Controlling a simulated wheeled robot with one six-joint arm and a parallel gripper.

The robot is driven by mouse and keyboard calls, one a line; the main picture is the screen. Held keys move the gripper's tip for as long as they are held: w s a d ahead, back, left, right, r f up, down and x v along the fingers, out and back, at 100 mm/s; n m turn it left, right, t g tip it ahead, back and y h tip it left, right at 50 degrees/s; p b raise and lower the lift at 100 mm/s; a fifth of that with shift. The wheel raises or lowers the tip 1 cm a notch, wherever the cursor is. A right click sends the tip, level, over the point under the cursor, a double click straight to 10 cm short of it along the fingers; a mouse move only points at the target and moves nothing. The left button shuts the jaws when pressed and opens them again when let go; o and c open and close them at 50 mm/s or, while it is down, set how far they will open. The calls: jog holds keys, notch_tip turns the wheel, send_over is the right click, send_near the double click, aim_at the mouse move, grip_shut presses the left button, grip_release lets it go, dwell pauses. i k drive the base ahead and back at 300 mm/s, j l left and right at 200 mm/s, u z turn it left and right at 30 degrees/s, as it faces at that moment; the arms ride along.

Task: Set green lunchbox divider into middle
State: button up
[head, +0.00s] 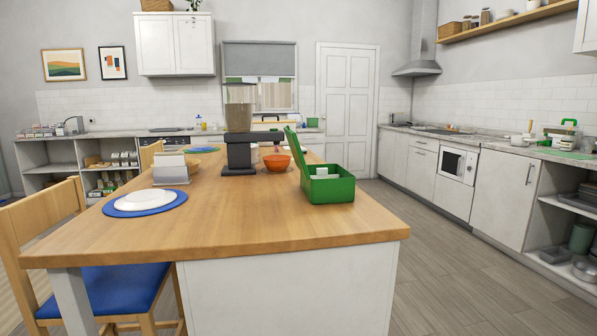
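A green lunchbox (331,191) stands on the right side of the wooden table, near its right edge. Its green lid (298,153) is raised at the left side. A small white piece (321,173) shows inside the box near its middle; I cannot tell whether it is the divider. The inner floor of the box is mostly hidden by its front wall. My gripper is not in view.
The wooden table (260,225) also holds a dark blender-like dispenser (240,150), an orange bowl (277,162), a white plate (143,199) on a blue mat and a grey-white holder (171,169). Chairs (45,222) stand at left. The floor (450,270) at right is clear.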

aim_at(321, 173)
jog(key=k+l, duration=0.1)
jog(key=l, duration=0.65)
jog(key=i+l, duration=0.1)
jog(key=l, duration=1.15)
jog(key=i+l+u, duration=0.1)
jog(key=l, duration=1.1)
jog(key=i+l+u, duration=0.1)
jog(key=i+l, duration=1)
jog(key=i+j, duration=0.2)
jog(key=i, duration=0.2)
jog(key=i+j, duration=0.15)
jog(key=i, duration=0.3)
jog(key=i+j+u, duration=0.1)
jog(key=i, duration=0.3)
jog(key=i+j, duration=0.1)
jog(key=j, duration=0.15)
jog(key=i+j, duration=0.1)
jog(key=j, duration=0.15)
